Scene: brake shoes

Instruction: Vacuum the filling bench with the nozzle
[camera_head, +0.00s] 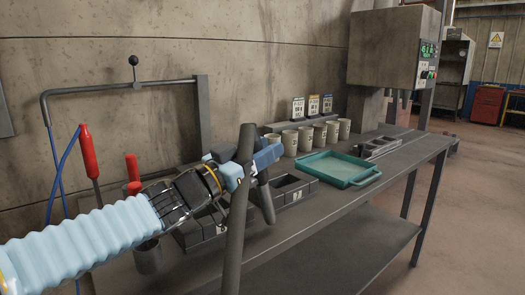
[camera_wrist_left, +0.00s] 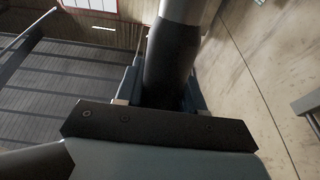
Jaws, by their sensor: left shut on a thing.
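The nozzle (camera_head: 236,220) is a long dark grey tube, standing nearly upright in front of the bench in the head view. My left gripper (camera_head: 256,165) is shut on the nozzle near its upper part. In the left wrist view the nozzle (camera_wrist_left: 172,65) runs up between the fingers, dark with a lighter grey section beyond. The filling bench (camera_head: 335,212) is a long grey metal table along the wall. The nozzle and my arm hide part of its top, and I cannot tell whether the nozzle touches it. My right gripper is not in view.
Dark moulds (camera_head: 292,188) sit behind the nozzle. A teal tray (camera_head: 334,181), several beige cups (camera_head: 290,143) and another mould (camera_head: 380,147) stand farther right. Red-handled tools (camera_head: 88,152) and a metal cup (camera_head: 148,258) are at left. A machine (camera_head: 385,48) stands at the far end.

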